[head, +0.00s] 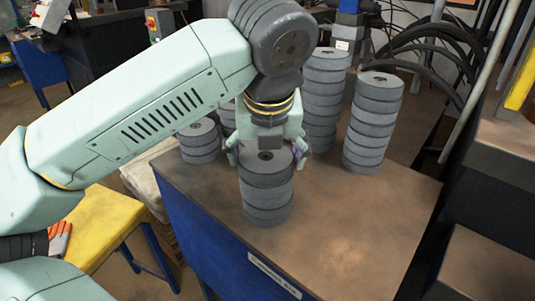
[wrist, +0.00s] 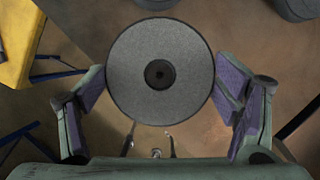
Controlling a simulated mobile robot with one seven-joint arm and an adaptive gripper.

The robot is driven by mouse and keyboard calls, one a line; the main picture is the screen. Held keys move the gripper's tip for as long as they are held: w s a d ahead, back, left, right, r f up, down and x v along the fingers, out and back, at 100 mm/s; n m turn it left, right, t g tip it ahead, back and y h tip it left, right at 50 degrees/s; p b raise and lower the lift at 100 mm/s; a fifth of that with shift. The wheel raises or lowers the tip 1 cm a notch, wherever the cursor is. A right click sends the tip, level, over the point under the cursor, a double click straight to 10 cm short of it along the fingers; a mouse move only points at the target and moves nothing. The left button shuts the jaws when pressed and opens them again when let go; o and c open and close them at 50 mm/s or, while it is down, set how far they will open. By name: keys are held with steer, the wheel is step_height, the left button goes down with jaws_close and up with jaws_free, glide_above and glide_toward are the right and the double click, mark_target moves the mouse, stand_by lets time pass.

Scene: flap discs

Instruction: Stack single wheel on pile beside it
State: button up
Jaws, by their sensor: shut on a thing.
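My gripper (head: 266,150) points down over the front pile and is shut on the sides of a grey flap wheel (head: 265,163). In the wrist view the gripper (wrist: 162,85) has its purple-padded fingers on either side of this wheel (wrist: 160,45), which lies flat with its dark centre hole showing. The held wheel is in line with the front pile of grey wheels (head: 267,200), directly above it. I see no clear gap between them, but cannot tell whether it bears on the pile.
The piles stand on a brown-topped blue bench (head: 345,240). A low pile (head: 200,143) stands at left; taller piles stand behind (head: 325,85) and at right (head: 372,125). Another is partly hidden behind my gripper. The front right of the bench is clear. A yellow table (head: 105,225) is at left.

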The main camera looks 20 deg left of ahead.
steer(key=o, duration=1.6)
steer(key=shift+c, duration=0.2)
steer(key=shift+r, duration=0.2)
steer(key=p+v, duration=0.5)
steer(key=v, duration=0.6)
steer(key=shift+s+d+r+p, duration=0.15)
steer(key=shift+s+r+p, duration=0.1)
steer(key=shift+r+p, duration=0.05)
steer(key=shift+d, duration=0.1)
